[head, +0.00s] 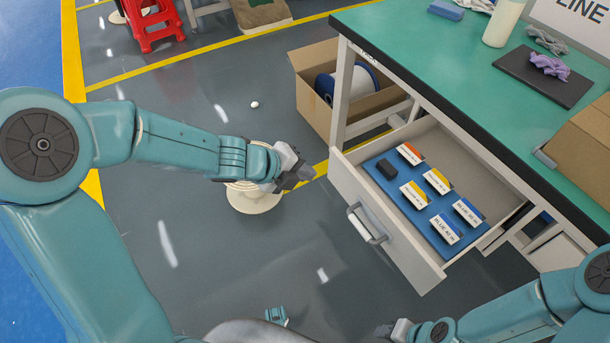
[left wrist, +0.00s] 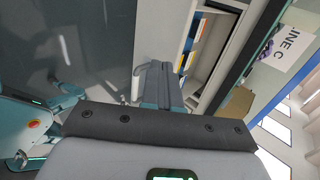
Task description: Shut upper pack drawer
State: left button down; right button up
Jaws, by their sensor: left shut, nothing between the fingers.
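The upper pack drawer (head: 345,180) is pulled out from under the green-topped bench. Its grey handle (head: 366,224) is on the front panel, and the drawer also shows in the left wrist view (left wrist: 170,35). Inside lie a blue liner (head: 401,189), several labelled packs (head: 413,195) and a dark block (head: 387,170). My left gripper (head: 300,175) is shut and empty, left of the drawer front and apart from it in the head view. Its closed fingers (left wrist: 157,85) show beside the handle in the left wrist view; contact cannot be told. My right gripper (head: 397,331) is small at the bottom edge; its fingers are unclear.
The bench (head: 440,60) carries a dark mat (head: 535,78) with a purple cloth, a white bottle (head: 503,22) and a cardboard box (head: 585,135). An open carton (head: 310,105) with a cable spool stands beside the bench.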

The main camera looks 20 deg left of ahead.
aim_at(346, 170)
pick_arm(q)
jog(key=w+d+f, duration=0.1)
jog(key=w, duration=0.1)
jog(key=w+d+f+b, duration=0.1)
jog(key=w+d+f, duration=0.1)
jog(key=w+d+f+b, duration=0.1)
jog(key=w+d, duration=0.1)
jog(key=shift+w+f, duration=0.2)
jog(key=shift+w, duration=0.2)
jog(key=shift+w+d, duration=0.1)
jog(key=shift+w, duration=0.1)
pick_arm(e)
notch_tip(346, 170, down, 3)
jog(key=shift+w+d+f, duration=0.1)
jog(key=shift+f, duration=0.1)
